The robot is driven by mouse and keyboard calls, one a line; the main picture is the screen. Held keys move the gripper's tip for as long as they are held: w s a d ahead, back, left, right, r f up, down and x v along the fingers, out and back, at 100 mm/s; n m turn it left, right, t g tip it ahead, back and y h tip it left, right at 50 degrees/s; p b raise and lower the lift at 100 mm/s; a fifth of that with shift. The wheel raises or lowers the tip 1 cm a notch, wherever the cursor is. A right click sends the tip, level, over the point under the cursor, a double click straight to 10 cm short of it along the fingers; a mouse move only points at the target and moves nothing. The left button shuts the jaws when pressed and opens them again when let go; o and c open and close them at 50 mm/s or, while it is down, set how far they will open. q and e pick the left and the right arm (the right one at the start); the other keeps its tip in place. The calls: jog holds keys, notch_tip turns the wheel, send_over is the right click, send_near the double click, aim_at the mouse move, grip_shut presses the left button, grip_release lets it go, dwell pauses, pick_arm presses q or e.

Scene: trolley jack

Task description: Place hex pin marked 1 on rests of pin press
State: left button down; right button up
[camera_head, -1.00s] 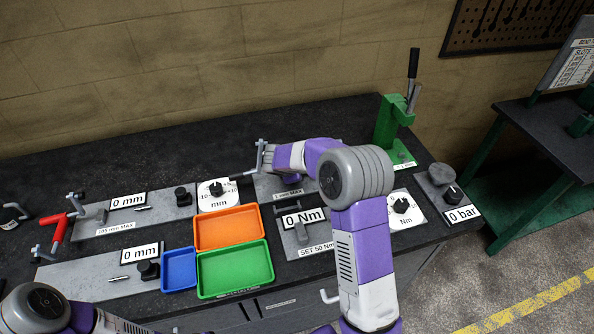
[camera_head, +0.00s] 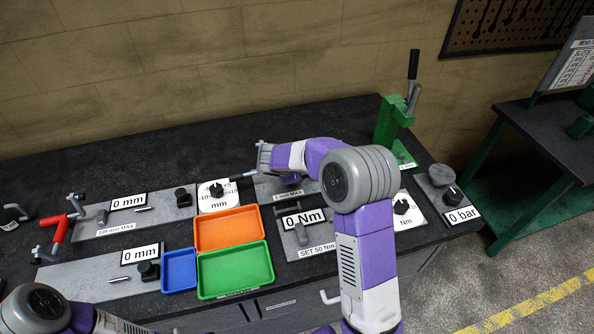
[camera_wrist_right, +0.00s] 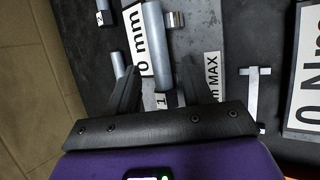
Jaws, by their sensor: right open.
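In the right wrist view, a smooth grey metal bar (camera_wrist_right: 155,45) lies lengthwise between the two black fingers of my right gripper (camera_wrist_right: 158,85). A small tag marked 1 (camera_wrist_right: 161,101) is at its near end, so it seems to be hex pin 1. The fingers are open, one on each side, with gaps to the bar. In the head view, my right gripper (camera_head: 263,157) is over the 1 mm MAX plate (camera_head: 268,186), and the pin is hidden or too small to tell. A green press (camera_head: 392,125) with a black-handled lever, possibly the pin press, stands behind right. My left gripper is out of view.
Another part with a tag marked 2 (camera_wrist_right: 100,18) lies beyond the bar. Orange (camera_head: 228,246), green (camera_head: 268,262) and blue (camera_head: 180,288) trays stand at the bench's front. Dials and 0 mm gauge plates surround them.

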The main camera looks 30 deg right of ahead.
jog(key=v, duration=0.4)
jog(key=shift+d+r, duration=0.25)
jog(key=shift+r, duration=0.05)
jog(key=shift+o, duration=0.4)
jog(key=shift+s+a+r, duration=0.1)
jog(key=shift+a+r, duration=0.05)
jog(key=a+m+g+h+b, duration=0.1)
jog(key=a+g+h+b, duration=0.1)
jog(key=a+h, duration=0.25)
jog(key=shift+m, duration=0.3)
jog(key=x, duration=0.5)
jog(key=shift+s+b, duration=0.1)
jog(key=shift+b, duration=0.25)
jog(key=shift+w+b+x, duration=0.15)
jog(key=shift+b+x, duration=0.05)
jog(key=shift+x, duration=1.4)
jog(key=shift+w+b+x, duration=0.2)
jog(key=shift+x, duration=1.35)
jog(key=shift+a, duration=0.15)
grip_shut()
